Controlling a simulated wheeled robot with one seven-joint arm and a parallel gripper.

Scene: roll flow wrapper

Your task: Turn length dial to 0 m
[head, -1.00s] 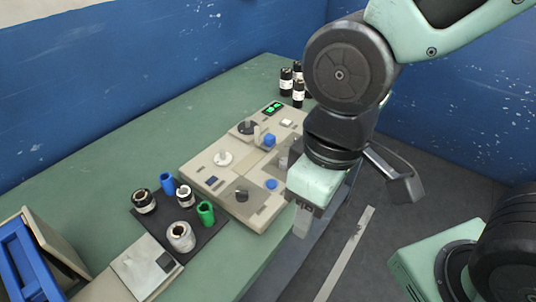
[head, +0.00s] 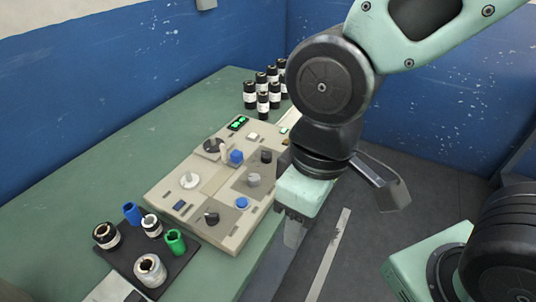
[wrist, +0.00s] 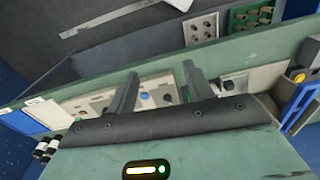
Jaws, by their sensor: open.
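The beige control panel (head: 160,196) lies on the green table and carries several dials and buttons. They include a white dial (head: 189,180), a black dial (head: 212,218) near the front edge, a grey dial (head: 254,180), a small black knob (head: 266,156) and a dark dial with a grey handle (head: 213,146). I cannot read which one is the length dial. My gripper (head: 293,233) hangs off the panel's right front side, apart from the dials. In the wrist view my gripper (wrist: 161,70) is open and empty, with part of the panel (wrist: 158,82) showing between the fingers.
Blue buttons (head: 236,157) stand up among the dials. A dark tray (head: 184,262) with several rolls and cups is left of the panel. Several black bottles (head: 263,104) stand behind it. The left of the green table (head: 90,180) is clear.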

